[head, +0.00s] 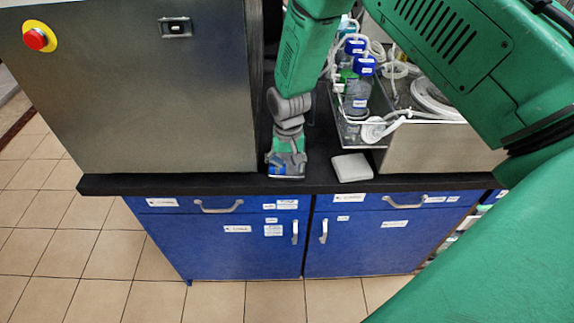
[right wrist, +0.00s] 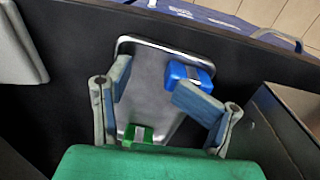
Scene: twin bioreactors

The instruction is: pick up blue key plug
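The blue key plug (right wrist: 190,74) sits at one corner of a small metal tray (right wrist: 152,80) in the right wrist view. A green plug (right wrist: 138,136) sits at the tray's opposite end, near the wrist. My right gripper (right wrist: 160,90) is open over the tray, with nothing between its fingers. Its right fingertip overlaps the near edge of the blue plug in this view; I cannot tell whether they touch. In the head view my right gripper (head: 288,160) points down at the counter's front edge and hides most of the tray. My left gripper is not in view.
A white flat box (head: 352,168) lies on the black counter (head: 225,184), right of my gripper. A steel cabinet (head: 150,100) stands left. Bottles with blue caps (head: 357,90) and tubing stand in a rack behind right. Blue drawers (head: 230,240) are below the counter.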

